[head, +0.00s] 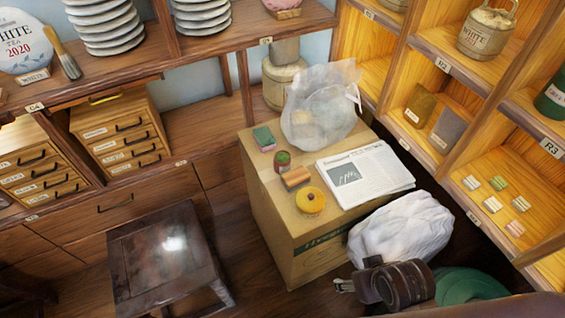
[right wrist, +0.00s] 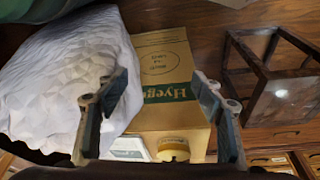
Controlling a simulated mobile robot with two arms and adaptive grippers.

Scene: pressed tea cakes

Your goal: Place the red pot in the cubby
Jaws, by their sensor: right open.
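A small red pot with green on it (head: 282,160) stands on top of the cardboard carton (head: 265,225) in the head view, behind a brown block. Lit wooden cubbies line the right side. One (head: 478,160) holds several small wrapped squares, and another (head: 400,85) holds two flat packets. Which one is meant is not clear. My right gripper (head: 345,285) is low in front of the carton, near the white bag, away from the pot. In the right wrist view its fingers (right wrist: 165,100) are wide apart with nothing between them. My left gripper is not in view.
On the carton lie a yellow round thing (head: 311,203), a brown block (head: 296,178), a green-topped box (head: 264,138), a newspaper (head: 365,176) and a clear bag (head: 320,105). A white bag (head: 400,230) is beside it. A dark stool (head: 165,255) stands left.

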